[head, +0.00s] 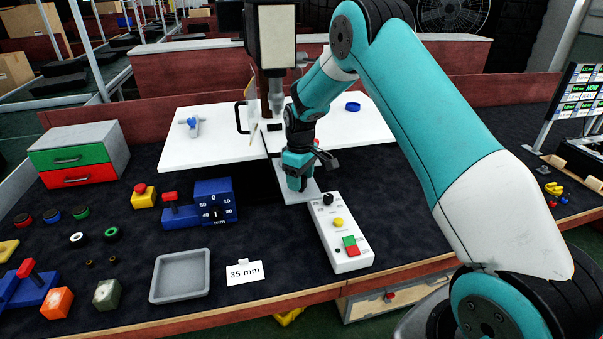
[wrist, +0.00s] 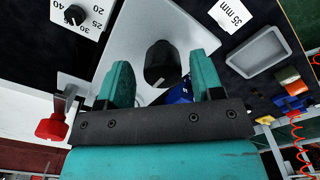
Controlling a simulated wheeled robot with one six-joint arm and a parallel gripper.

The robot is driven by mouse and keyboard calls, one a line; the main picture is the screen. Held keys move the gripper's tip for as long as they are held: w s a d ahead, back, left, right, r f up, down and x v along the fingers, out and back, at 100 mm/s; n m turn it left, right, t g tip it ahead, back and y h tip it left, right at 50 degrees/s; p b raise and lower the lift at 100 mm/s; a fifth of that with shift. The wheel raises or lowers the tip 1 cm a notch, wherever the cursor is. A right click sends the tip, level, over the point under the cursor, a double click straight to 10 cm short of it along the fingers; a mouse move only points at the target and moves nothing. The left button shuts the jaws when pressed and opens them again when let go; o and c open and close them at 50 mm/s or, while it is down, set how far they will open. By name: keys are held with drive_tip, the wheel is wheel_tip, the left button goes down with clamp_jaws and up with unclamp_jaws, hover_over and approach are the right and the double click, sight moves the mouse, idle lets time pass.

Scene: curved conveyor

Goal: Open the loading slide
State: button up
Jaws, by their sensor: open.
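A light grey plate, apparently the loading slide (head: 311,194), sticks out from under the white machine table towards the front. In the wrist view the plate (wrist: 140,42) bears a round black knob (wrist: 160,60). My gripper (head: 297,186) points down over this plate. In the wrist view my gripper (wrist: 162,80) is open, with one teal finger on each side of the knob and a gap to both. I cannot tell whether the fingers are level with the knob or above it. The head view hides the knob behind my gripper.
A white control box (head: 343,250) with buttons stands just right of the plate. A blue gauge with a dial (head: 215,217) stands to its left. A red-knobbed clamp (wrist: 55,125) is near my gripper. A grey tray (head: 181,290) and a 35 mm card (head: 244,273) lie in front.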

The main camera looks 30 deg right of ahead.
wheel_tip(320, 180, up, 17)
drive_tip(key=b, duration=0.3)
drive_tip(key=shift+r+b, duration=0.2)
drive_tip(key=shift+b, duration=0.2)
